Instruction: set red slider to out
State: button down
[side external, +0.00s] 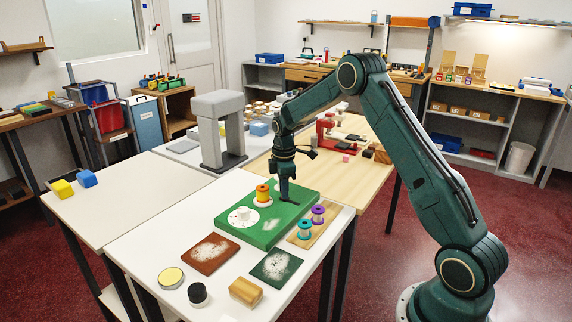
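A thick green board (226,231) lies on the front white table. A round white dial (243,217) with a raised knob sits on its left part. A spool with orange-red ends and a yellow middle (263,194) stands behind the dial. My gripper (287,198) points down at the right part of the board, right of this spool. Its fingers are dark and small, and I cannot tell if they touch the board or hold anything. I cannot make out a red slider; part of the board is behind my gripper.
A wooden strip (296,242) with teal (305,229) and purple (318,214) spools lies right of the board. In front are a brown swatch (210,254), a green swatch (276,266), a wooden block (245,291), a black-and-white jar (197,295) and a round tin (171,278). A grey arch (209,130) stands behind.

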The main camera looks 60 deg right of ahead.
aim_at(296, 204)
jog(key=shift+s, duration=2.25)
jog(key=c, duration=1.3)
grip_release()
jog(key=shift+s, duration=0.1)
jog(key=shift+r, duration=0.15)
